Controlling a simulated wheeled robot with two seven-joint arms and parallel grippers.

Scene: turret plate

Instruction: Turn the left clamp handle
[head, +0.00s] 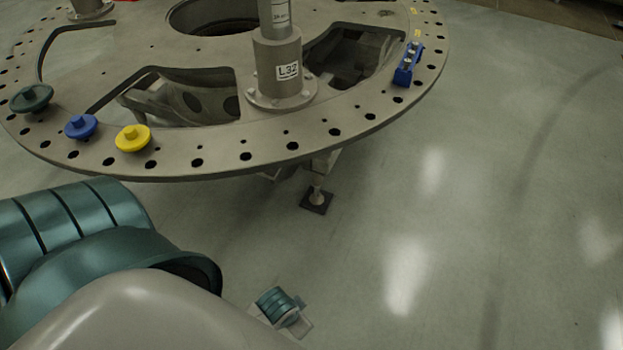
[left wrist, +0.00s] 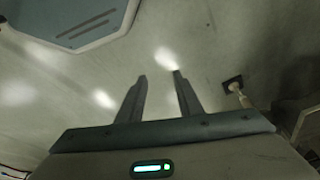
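A round grey turret plate (head: 215,155) with a rim of holes fills the upper left of the head view. A dark green knob (head: 32,98), a blue knob (head: 81,126) and a yellow knob (head: 133,138) sit on its left rim. A blue block with silver bolts (head: 408,64) is on its right rim. I cannot tell which of these is the left clamp handle. My left gripper (left wrist: 159,76) is open and empty, over bare floor in the left wrist view. Its fingers do not show in the head view. My right gripper is not in view.
A post labelled L32 (head: 277,68) stands up from the plate. A foot (head: 317,200) stands under the plate; a similar foot (left wrist: 234,87) shows in the left wrist view. The plate has large cutouts. The floor (head: 470,190) to the right is clear.

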